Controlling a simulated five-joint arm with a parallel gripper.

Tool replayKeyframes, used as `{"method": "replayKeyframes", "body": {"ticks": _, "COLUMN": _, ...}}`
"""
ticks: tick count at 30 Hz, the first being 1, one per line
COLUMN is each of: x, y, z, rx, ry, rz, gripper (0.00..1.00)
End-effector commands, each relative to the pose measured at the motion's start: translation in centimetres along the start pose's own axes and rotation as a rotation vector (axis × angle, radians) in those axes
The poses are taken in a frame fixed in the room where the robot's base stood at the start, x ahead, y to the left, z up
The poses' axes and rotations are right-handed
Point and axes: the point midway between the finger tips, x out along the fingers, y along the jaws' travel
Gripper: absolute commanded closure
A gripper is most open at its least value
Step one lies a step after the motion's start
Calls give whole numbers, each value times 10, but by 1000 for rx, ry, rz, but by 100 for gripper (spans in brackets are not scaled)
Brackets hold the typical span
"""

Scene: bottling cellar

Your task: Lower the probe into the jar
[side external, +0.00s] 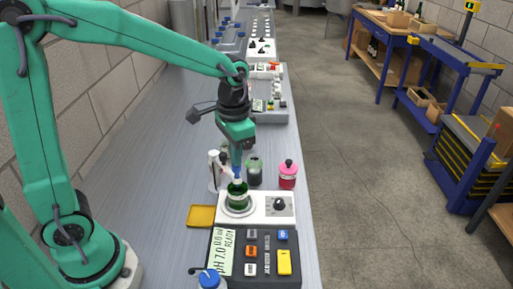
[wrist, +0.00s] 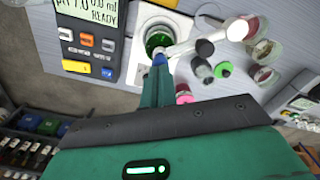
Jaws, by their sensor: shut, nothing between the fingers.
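A small jar of green liquid (side external: 237,196) stands on a white plate unit with a dark knob (side external: 279,204). In the wrist view the jar (wrist: 157,40) is seen from above. A white holder arm with a black knob (wrist: 205,48) reaches across to the jar's near side. A white piece (side external: 238,182), which looks like the probe or its holder, shows just over the jar mouth. My gripper (side external: 237,170) points down above it, shut and empty, with its blue tip (wrist: 160,60) close to or touching the white piece. I cannot tell how deep the probe sits.
A pH meter (side external: 253,257) reading 7.0 and READY lies in front. A yellow pad (side external: 201,216) is left of the jar. A dark jar (side external: 254,171) and a pink bottle (side external: 288,175) stand behind. A blue-capped bottle (side external: 209,279) is at the front edge.

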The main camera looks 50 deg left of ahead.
Motion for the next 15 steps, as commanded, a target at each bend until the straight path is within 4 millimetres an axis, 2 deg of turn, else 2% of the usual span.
{"method": "replayKeyframes", "body": {"ticks": 15, "x": 13, "y": 0, "z": 0, "rx": 0, "ry": -1, "rz": 0, "gripper": 100}}
